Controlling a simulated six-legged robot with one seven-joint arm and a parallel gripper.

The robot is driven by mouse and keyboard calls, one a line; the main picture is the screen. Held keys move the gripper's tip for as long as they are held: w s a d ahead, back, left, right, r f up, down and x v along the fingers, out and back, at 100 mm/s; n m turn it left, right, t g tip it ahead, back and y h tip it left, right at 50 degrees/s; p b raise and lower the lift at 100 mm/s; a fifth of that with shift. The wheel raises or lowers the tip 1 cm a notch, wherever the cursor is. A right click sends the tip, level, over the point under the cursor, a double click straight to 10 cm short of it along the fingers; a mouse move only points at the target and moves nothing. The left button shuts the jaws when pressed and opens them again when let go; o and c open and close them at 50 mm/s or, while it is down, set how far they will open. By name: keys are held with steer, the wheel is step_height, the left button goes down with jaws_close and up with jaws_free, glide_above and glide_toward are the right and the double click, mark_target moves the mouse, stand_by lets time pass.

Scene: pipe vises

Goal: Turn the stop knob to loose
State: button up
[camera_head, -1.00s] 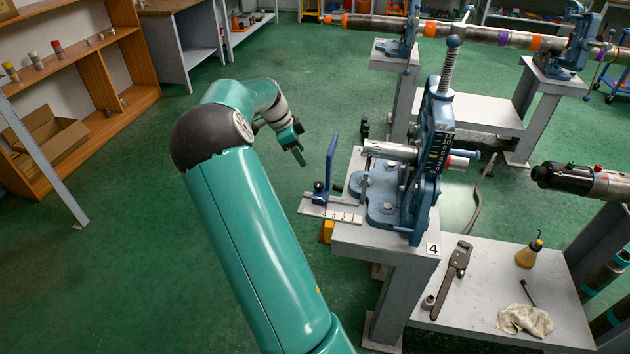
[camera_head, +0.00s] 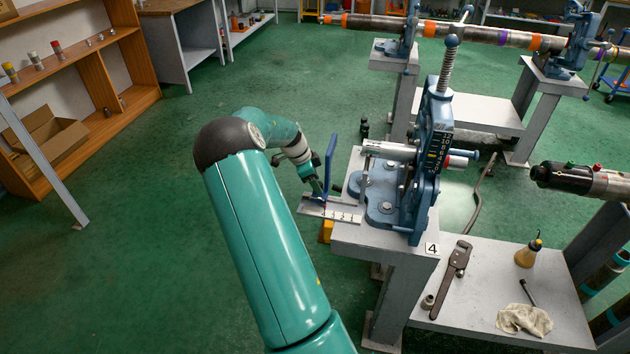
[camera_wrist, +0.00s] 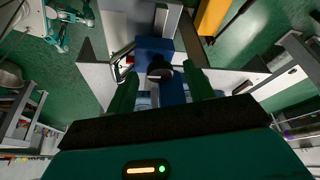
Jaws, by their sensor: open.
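The stop is a blue block (camera_wrist: 153,46) on the ruled metal bar, with a dark round knob (camera_wrist: 159,68) facing the wrist camera. My gripper (camera_wrist: 160,73) is open, with one green finger on each side of the knob. I cannot tell whether either finger touches it. In the head view my gripper (camera_head: 317,188) is at the stop, above the ruled bar (camera_head: 331,212), and hides most of the stop and its knob. The stop's tall blue plate (camera_head: 330,165) stands just beyond the fingers.
The blue pipe vise (camera_head: 428,165) with a short pipe (camera_head: 391,151) stands on the pedestal (camera_head: 385,241) marked 4, right of my gripper. A pipe wrench (camera_head: 455,273), oil can (camera_head: 529,252) and rag (camera_head: 525,319) lie on the lower shelf. The floor at left is clear.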

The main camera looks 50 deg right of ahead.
steer(key=c, duration=1)
steer(key=shift+o, duration=0.2)
steer(key=shift+s+a+n+t+h, duration=0.1)
steer(key=shift+n+t+h, duration=0.3)
steer(key=shift+n, duration=1.05)
steer(key=shift+s+a+n+t+h, duration=0.15)
steer(key=shift+n+t, duration=0.35)
steer(key=shift+n, duration=0.95)
steer(key=shift+d, duration=0.15)
steer(key=o, duration=1)
steer(key=shift+c, duration=0.2)
